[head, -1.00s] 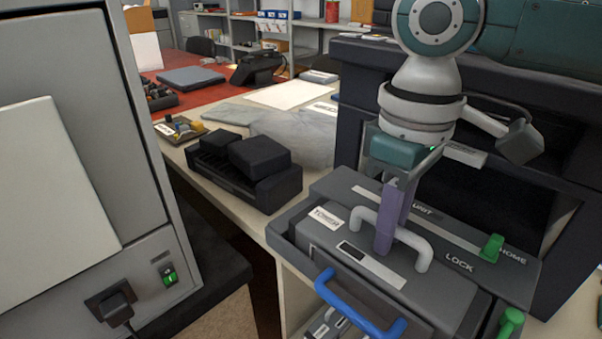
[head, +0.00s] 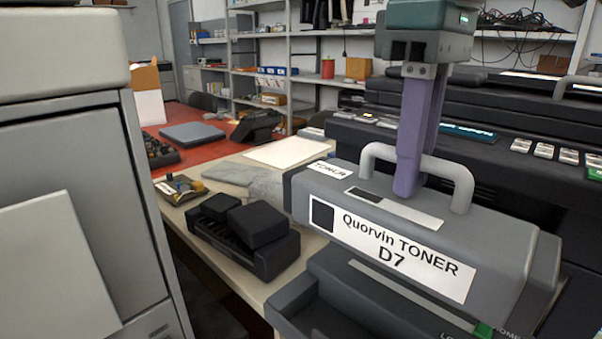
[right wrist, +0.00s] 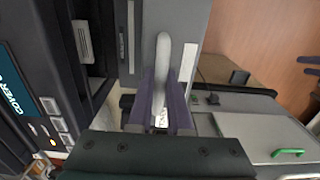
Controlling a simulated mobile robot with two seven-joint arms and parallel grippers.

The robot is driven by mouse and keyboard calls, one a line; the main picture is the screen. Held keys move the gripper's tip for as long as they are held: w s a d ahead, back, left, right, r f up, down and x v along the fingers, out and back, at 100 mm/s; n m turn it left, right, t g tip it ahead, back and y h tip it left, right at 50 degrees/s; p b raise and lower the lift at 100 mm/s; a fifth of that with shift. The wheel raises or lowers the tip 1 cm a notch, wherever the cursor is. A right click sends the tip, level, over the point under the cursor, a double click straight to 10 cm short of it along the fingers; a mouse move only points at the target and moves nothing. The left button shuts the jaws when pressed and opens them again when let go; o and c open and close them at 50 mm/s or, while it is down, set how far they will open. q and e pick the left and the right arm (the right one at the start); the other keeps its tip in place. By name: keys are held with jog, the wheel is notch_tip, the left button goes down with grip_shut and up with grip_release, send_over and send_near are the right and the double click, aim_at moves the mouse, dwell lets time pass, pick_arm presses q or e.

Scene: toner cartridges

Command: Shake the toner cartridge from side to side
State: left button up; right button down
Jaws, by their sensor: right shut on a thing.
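The grey toner cartridge (head: 300,205) has a white label reading "Quorvin TONER D7" and a light grey handle on top. It hangs in the air above the dark toner unit tray (head: 330,285). My right gripper (head: 407,185) is shut on the cartridge's handle from above. In the right wrist view, the purple fingers (right wrist: 160,105) lie on both sides of the light handle, and part of the cartridge (right wrist: 213,30) shows behind it. The cartridge looks roughly level.
The dark printer (head: 500,125) stands behind and right of the cartridge. A black holder with dark blocks (head: 265,265) sits on the bench to the left. A tall grey cabinet (head: 70,160) stands at the left. Shelves (head: 320,82) line the back wall.

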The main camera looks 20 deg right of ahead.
aim_at(471, 214)
jog(key=shift+r, duration=0.1)
jog(key=shift+s+d+r, duration=0.1)
jog(key=shift+s+d, duration=0.05)
jog(key=shift+s, duration=0.1)
jog(key=s, duration=0.1)
jog(key=s+d+p, duration=0.1)
jog(key=s+p, duration=0.1)
jog(key=s, duration=0.1)
jog(key=shift+d, duration=0.35)
jog(key=shift+s+d, duration=0.1)
jog(key=shift+s, duration=0.25)
jog(key=w+p, duration=0.1)
jog(key=w+a+p, duration=0.1)
jog(key=w, duration=0.1)
jog(key=w+a+p, duration=0.1)
jog(key=w, duration=0.1)
jog(key=shift+w+a, duration=0.1)
jog(key=shift+w, duration=0.05)
